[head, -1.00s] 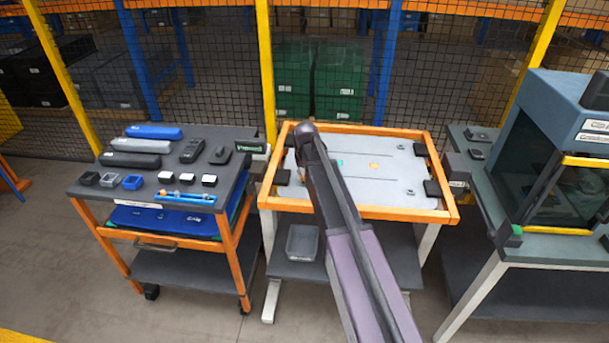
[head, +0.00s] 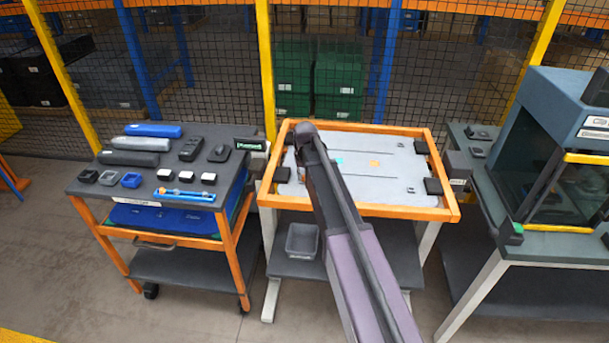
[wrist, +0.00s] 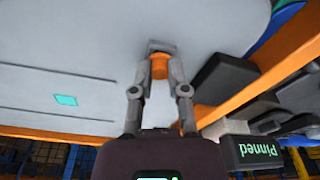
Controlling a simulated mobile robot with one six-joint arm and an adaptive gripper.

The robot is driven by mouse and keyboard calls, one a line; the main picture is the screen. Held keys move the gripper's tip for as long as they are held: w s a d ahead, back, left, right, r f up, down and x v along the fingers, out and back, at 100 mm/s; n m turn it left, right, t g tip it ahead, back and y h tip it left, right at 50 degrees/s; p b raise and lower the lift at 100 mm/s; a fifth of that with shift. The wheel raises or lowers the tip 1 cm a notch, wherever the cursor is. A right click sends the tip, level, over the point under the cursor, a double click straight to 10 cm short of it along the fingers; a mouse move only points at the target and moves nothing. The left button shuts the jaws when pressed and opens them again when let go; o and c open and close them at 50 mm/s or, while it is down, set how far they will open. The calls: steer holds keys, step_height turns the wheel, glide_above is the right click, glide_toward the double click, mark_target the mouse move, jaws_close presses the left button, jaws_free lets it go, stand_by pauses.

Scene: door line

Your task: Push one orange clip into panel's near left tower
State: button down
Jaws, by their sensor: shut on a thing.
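The light grey panel (head: 390,185) lies in an orange frame on the middle stand; it fills much of the wrist view (wrist: 60,45). In the wrist view my gripper (wrist: 160,73) is shut on an orange clip (wrist: 159,67), held between its fingertips. The clip's far end meets a small grey block on the panel, a tower (wrist: 158,46). The clip looks in line with the tower and touching it; how deep it sits I cannot tell. In the head view my arm hides the gripper, the clip and this tower.
An orange rail (head: 345,211) and black corner blocks (head: 433,186) edge the panel. A "Pinned" sign (wrist: 258,150) stands close by my gripper. A cart (head: 105,180) with tools and small bins is at left, a cabinet bench (head: 560,244) at right.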

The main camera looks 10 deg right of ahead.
steer(key=shift+f, duration=0.35)
stand_by(0.5)
steer(key=c, duration=0.6)
jaws_free()
steer(key=shift+o, duration=0.2)
